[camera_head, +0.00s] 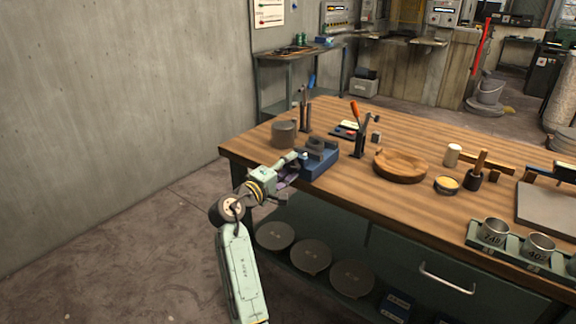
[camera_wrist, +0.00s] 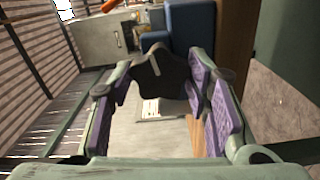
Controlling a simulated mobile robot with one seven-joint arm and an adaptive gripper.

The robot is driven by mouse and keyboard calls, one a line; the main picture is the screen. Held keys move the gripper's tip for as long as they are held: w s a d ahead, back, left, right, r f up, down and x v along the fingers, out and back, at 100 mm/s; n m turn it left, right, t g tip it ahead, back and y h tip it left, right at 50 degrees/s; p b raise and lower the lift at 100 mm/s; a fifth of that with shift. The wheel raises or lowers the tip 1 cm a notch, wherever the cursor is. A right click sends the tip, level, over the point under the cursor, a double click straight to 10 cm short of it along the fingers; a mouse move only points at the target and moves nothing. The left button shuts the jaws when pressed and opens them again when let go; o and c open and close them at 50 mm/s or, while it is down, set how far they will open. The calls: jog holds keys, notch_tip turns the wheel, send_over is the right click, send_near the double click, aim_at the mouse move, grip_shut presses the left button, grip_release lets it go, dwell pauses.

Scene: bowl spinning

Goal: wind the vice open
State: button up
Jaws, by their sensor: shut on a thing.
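The blue vice (camera_head: 318,160) stands on the left front corner of the wooden workbench, with a dark grey top part. My gripper (camera_head: 287,178) is at the vice's near left side, level with the bench edge. In the wrist view the purple-padded fingers of my gripper (camera_wrist: 160,88) are on either side of a dark vice handle (camera_wrist: 158,68), shut on it. The blue vice body (camera_wrist: 192,27) is just beyond the handle. The handle is mostly hidden by my gripper in the head view, and I cannot tell how wide the vice jaws stand.
On the workbench (camera_head: 420,205) are a grey cylinder (camera_head: 284,133) behind the vice, an orange-handled tool (camera_head: 355,110) in a stand, and a wooden bowl (camera_head: 401,165) to the right. Metal cups (camera_head: 494,234) stand at the right front. Round discs (camera_head: 313,256) lie on the shelf below.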

jog(key=n, duration=0.3)
jog(key=shift+n, duration=0.3)
jog(key=n, duration=0.4)
jog(key=shift+n, duration=0.3)
jog(key=n, duration=0.4)
jog(key=shift+n, duration=1.7)
jog(key=o, duration=1.2)
jog(key=shift+c, duration=0.2)
